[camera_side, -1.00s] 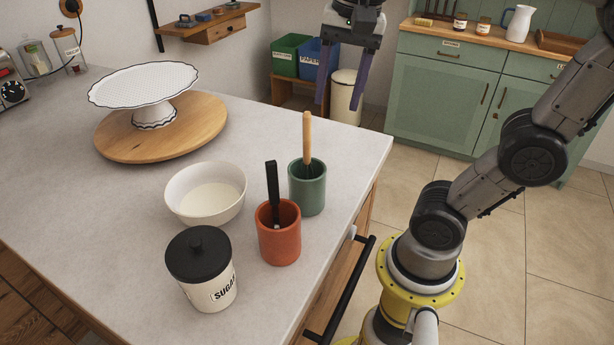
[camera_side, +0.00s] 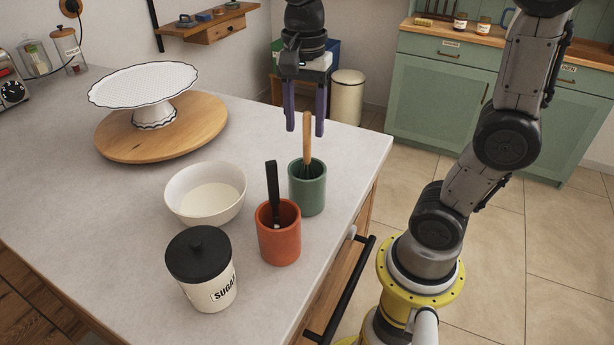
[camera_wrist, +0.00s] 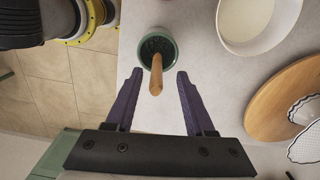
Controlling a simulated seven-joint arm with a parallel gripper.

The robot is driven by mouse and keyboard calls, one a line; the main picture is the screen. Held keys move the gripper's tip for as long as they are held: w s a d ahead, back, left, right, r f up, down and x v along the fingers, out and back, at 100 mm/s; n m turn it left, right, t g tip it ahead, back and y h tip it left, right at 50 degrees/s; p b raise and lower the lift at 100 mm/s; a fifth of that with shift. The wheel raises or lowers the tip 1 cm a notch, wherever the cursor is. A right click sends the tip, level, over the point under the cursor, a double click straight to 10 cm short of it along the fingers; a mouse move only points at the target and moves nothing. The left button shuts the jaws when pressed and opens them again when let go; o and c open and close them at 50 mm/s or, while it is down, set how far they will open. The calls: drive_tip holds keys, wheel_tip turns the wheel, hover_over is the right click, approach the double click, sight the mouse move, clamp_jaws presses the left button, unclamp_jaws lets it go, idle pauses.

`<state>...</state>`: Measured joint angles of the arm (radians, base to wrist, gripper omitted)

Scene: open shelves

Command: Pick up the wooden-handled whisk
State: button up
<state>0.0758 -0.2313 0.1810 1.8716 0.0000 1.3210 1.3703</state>
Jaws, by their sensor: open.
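The wooden-handled whisk (camera_side: 307,140) stands handle up in the green cup (camera_side: 308,192), its dark wire head down inside the rim. My gripper (camera_side: 305,132) is open and empty, its two purple fingers pointing down above and around the level of the handle's top in the side view. In the wrist view my gripper (camera_wrist: 156,72) shows both fingers spread wide apart, with the whisk's handle (camera_wrist: 156,75) between and slightly ahead of them. The green cup (camera_wrist: 150,36) is beyond the fingertips there. Whether the fingers are level with the handle in depth is hard to tell.
An orange cup (camera_side: 279,245) with a black-handled tool (camera_side: 273,190) stands close beside the green cup. A white bowl (camera_side: 181,190), sugar jar (camera_side: 213,290) and cake stand (camera_side: 140,85) on a wooden board (camera_side: 205,135) are further left. The counter edge is close on the right.

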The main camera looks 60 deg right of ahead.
sight(307, 163)
drive_tip(key=shift+s+f, duration=0.2)
drive_tip(key=shift+f, duration=2.5)
clamp_jaws()
